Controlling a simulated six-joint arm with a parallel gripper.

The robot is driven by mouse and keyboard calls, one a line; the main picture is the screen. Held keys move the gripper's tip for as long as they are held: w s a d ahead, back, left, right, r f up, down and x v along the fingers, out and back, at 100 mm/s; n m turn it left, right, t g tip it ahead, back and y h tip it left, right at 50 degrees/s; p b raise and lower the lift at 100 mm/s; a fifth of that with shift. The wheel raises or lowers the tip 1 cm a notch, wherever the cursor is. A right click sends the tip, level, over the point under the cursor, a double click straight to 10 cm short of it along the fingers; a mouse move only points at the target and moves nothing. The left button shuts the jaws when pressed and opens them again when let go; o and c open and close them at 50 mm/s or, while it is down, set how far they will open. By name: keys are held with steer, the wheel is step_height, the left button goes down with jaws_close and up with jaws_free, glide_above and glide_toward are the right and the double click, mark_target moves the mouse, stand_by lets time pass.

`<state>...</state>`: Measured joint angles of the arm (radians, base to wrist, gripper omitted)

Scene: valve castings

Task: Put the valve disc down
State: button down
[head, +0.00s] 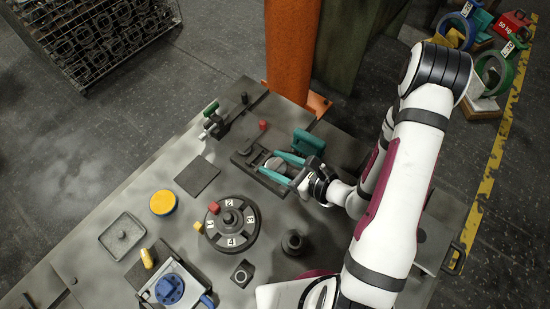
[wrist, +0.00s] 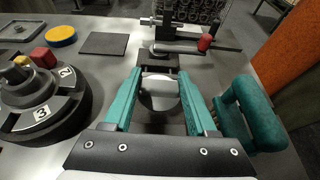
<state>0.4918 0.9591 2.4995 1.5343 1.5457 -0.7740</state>
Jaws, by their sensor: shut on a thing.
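My gripper (head: 270,163) has two teal fingers, and it is shut on the valve disc. The valve disc (wrist: 159,94) is a pale grey round piece between the fingers in the wrist view, where my gripper (wrist: 160,76) shows from behind. In the head view the disc (head: 275,164) is small and partly hidden by the fingers. It is over or at a dark fixture (head: 243,158) on the bench. I cannot tell whether the disc touches the fixture.
A teal handle (wrist: 252,112) stands close right of the fingers. A red-tipped lever (wrist: 204,43) lies beyond them. A numbered dark turntable (head: 247,222) with small blocks is on the left. A black square mat (head: 197,176) lies bare beside a yellow disc (head: 163,202).

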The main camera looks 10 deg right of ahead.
steer(key=shift+f, duration=0.55)
steer(key=shift+f, duration=0.25)
steer(key=shift+c, duration=0.6)
jaws_free()
steer(key=v, duration=1.5)
steer(key=shift+s+d+r, duration=0.2)
steer(key=shift+s+d, duration=0.05)
steer(key=shift+d, duration=0.05)
